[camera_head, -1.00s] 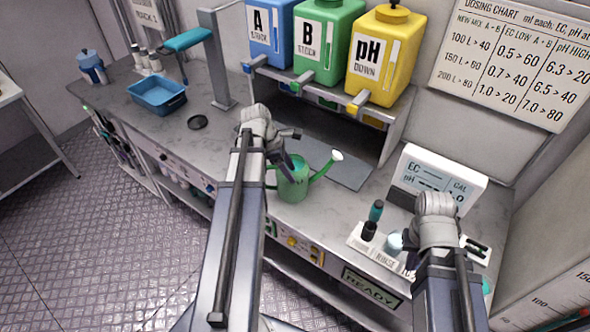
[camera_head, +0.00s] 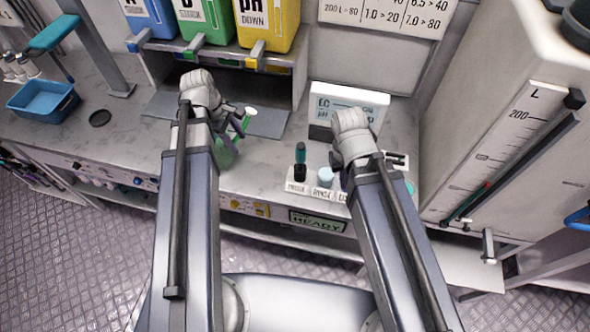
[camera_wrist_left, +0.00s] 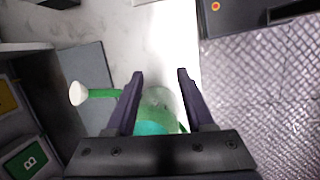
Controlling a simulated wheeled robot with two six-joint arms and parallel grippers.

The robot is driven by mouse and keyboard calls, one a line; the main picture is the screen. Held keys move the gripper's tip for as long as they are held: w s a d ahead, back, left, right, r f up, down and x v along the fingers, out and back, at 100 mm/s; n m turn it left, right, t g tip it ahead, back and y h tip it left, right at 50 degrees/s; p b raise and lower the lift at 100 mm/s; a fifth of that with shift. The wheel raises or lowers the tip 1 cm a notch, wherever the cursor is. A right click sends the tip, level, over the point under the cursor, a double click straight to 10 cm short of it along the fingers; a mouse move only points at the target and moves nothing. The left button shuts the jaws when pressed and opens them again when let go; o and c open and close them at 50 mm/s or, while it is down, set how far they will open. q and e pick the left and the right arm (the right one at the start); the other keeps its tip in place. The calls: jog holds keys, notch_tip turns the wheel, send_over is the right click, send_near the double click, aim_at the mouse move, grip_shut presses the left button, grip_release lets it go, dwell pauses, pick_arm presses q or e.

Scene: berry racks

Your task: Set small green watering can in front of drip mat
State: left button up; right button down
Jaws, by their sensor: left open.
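The small green watering can (camera_head: 226,156) stands on the grey counter, mostly hidden by my left gripper in the head view. Its white spout tip (camera_head: 251,112) points to the back right, over the dark grey drip mat (camera_head: 268,122). In the left wrist view, the can (camera_wrist_left: 158,103) is between the two spread fingers of my left gripper (camera_wrist_left: 160,74). Its spout goes left toward the mat (camera_wrist_left: 90,72). I cannot tell whether a finger touches the can.
A white holder (camera_head: 297,187) with small bottles stands near the right gripper, before an EC/pH meter (camera_head: 345,98). Stock jugs (camera_head: 268,22) stand on a shelf above the mat. A blue tub (camera_head: 42,101) and black disc (camera_head: 100,118) are left. Counter left of the can is clear.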

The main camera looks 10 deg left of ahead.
pick_arm(q)
jog(key=s+d+m+y, duration=0.1)
jog(key=s+d+m, duration=0.2)
jog(key=d+m, duration=0.3)
jog(key=s+d+m+y, duration=0.1)
jog(key=s+d+m, duration=0.2)
jog(key=d+m, duration=0.4)
jog(key=s+d+m+g+y, duration=0.1)
jog(key=s+d+m+y, duration=0.1)
jog(key=d+m, duration=0.5)
jog(key=shift+s+f, duration=0.3)
jog(key=shift+s, duration=0.1)
notch_tip(320, 180, down, 5)
jog(key=b, duration=0.5)
jog(key=shift+f, duration=0.2)
